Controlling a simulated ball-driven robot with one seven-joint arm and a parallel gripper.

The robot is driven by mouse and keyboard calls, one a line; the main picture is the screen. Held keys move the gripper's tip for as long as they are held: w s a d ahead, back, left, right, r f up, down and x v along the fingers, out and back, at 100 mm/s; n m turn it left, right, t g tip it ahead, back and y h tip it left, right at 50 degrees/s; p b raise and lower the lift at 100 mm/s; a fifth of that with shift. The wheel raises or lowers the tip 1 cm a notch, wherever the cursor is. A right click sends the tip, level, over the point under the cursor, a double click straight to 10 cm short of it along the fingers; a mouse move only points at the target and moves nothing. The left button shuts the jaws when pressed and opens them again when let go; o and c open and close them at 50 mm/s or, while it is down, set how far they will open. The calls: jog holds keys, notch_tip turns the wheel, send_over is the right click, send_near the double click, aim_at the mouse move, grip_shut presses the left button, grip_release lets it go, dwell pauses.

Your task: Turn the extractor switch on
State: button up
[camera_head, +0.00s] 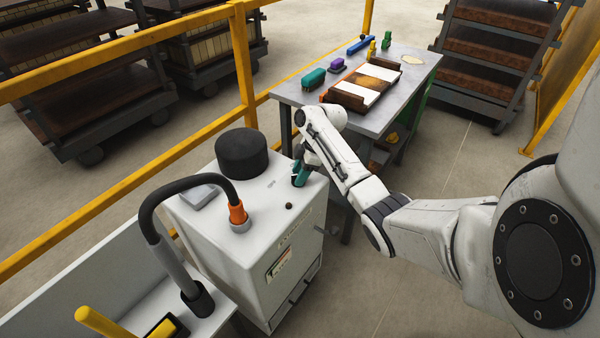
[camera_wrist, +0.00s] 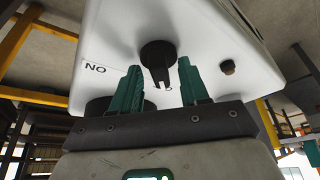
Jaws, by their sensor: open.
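The extractor is a white cabinet (camera_head: 255,205) at the centre left in the head view. Its switch, a black rotary knob (camera_wrist: 158,55), shows in the wrist view on the white panel. The knob's pointer hangs toward the gripper in the picture.
A black cylinder (camera_head: 241,154) and an orange hose fitting (camera_head: 238,214) stand on the cabinet. A small dark button (camera_head: 289,206) is near its front edge. A grey workbench (camera_head: 412,84) holding tools is behind. A yellow railing (camera_head: 120,60) runs along the left.

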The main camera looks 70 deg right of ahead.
jog(key=shift+c, duration=0.3)
grip_shut()
jog(key=shift+a+m+p, duration=0.15)
jog(key=shift+m+p, duration=0.25)
jog(key=shift+p, duration=0.1)
jog(key=m+h+p, duration=0.1)
jog(key=m+p, duration=0.1)
jog(key=m, duration=0.1)
jog(key=shift+a+r+p, duration=0.1)
jog(key=shift+p, duration=0.2)
jog(key=m+h+p, duration=0.2)
jog(key=m+p, duration=0.1)
jog(key=m, duration=0.2)
jog(key=shift+a, duration=0.15)
jog(key=m+h, duration=0.1)
jog(key=m, duration=0.1)
jog(key=m+h+p, duration=0.1)
jog(key=m, duration=0.1)
jog(key=shift+a+f+m, duration=0.1)
jog(key=shift+f+m, duration=0.1)
jog(key=shift+m, duration=0.2)
jog(key=m+g+h, duration=0.1)
jog(key=m, duration=0.3)
jog(key=shift+m+g, duration=0.3)
jog(key=shift+m, duration=0.1)
